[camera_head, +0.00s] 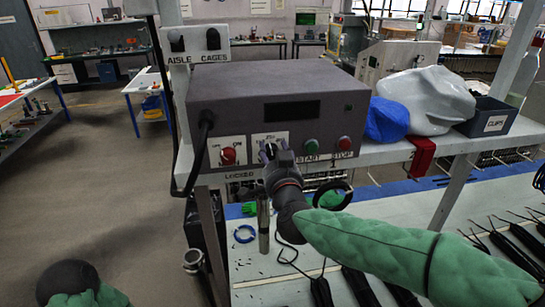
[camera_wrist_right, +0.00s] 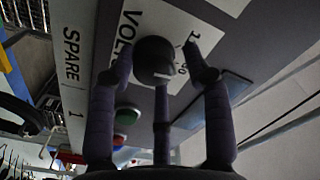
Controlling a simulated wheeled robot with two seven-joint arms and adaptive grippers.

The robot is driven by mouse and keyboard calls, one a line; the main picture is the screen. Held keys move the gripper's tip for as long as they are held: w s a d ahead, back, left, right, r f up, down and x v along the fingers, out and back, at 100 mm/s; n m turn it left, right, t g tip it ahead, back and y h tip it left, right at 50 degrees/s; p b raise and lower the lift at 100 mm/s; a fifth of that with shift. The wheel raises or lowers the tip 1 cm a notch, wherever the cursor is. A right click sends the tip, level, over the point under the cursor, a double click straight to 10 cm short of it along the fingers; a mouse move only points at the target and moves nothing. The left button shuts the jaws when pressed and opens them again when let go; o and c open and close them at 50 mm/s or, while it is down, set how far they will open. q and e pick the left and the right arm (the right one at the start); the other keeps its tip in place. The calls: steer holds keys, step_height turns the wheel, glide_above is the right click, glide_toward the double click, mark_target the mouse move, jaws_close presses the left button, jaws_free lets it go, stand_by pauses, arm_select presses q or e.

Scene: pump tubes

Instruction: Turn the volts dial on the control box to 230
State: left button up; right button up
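The grey control box (camera_head: 225,88) stands on a shelf, and its dark display (camera_head: 291,111) shows no readable number. The volts dial is a dark round knob (camera_wrist_right: 153,58) with a short white mark, on a white scale plate (camera_wrist_right: 205,32). My right gripper (camera_head: 268,150) is at the front panel and hides most of the dial in the head view. In the wrist view its fingers (camera_wrist_right: 160,70) stand spread around the knob, with a small gap showing at the right finger. I cannot tell which value the mark points to.
A red switch knob (camera_head: 228,156) sits left of the dial; a green start button (camera_head: 312,146) and red stop button (camera_head: 344,143) sit right. A black cable (camera_head: 203,135) hangs at the box's left. White and blue bags (camera_head: 425,98) and a clips bin (camera_head: 489,118) stand to the right.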

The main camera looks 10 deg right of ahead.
steer(key=shift+f, duration=0.1)
steer(key=shift+s, duration=0.1)
steer(key=shift+s, duration=0.2)
steer(key=s, duration=1.1)
steer(key=shift+s, duration=0.2)
